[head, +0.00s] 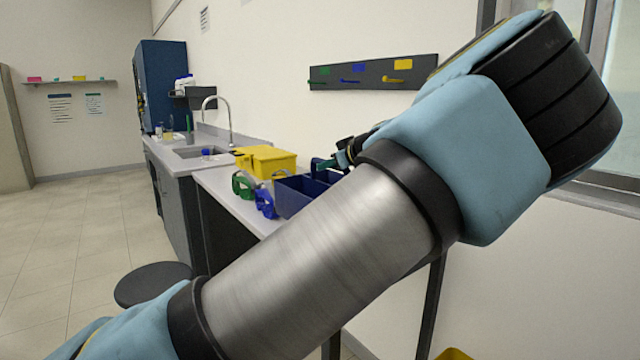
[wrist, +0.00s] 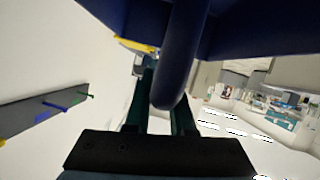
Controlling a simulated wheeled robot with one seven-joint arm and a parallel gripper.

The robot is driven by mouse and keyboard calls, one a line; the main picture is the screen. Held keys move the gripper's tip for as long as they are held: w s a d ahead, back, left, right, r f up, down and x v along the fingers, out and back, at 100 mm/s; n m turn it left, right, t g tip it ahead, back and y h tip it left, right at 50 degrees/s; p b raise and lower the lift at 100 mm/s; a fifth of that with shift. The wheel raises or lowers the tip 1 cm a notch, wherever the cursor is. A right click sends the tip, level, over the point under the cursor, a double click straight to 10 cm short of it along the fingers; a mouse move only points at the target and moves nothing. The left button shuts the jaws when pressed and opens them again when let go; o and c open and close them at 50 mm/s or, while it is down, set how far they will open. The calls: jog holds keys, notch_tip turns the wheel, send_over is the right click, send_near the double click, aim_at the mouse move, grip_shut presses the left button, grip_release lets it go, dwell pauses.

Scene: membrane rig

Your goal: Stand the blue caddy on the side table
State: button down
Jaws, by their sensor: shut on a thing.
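The blue caddy (head: 294,196) is a dark blue open box at the wall side of a pale-topped table (head: 222,187). My arm hides part of it and I cannot tell whether its base touches the tabletop. In the wrist view the caddy (wrist: 240,32) fills the top, and its rounded handle (wrist: 182,60) runs down between my fingers. My gripper (head: 336,163) is above the caddy, mostly hidden by my forearm. In the wrist view my gripper (wrist: 165,112) is shut on the handle. I cannot tell which surface is the side table.
A yellow box (head: 265,160), green goggles (head: 243,184) and blue goggles (head: 265,203) sit beside the caddy. A peg rail (head: 370,72) is on the wall above. A sink counter (head: 180,155) lies beyond. A round dark stool (head: 152,283) stands on the open floor at left.

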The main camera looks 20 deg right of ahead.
jog(key=shift+f+p, duration=0.6)
jog(key=shift+f, duration=2.05)
jog(key=c, duration=0.8)
grip_release()
jog(key=shift+o, duration=0.2)
jog(key=b+v, duration=0.3)
jog(key=v, duration=0.9)
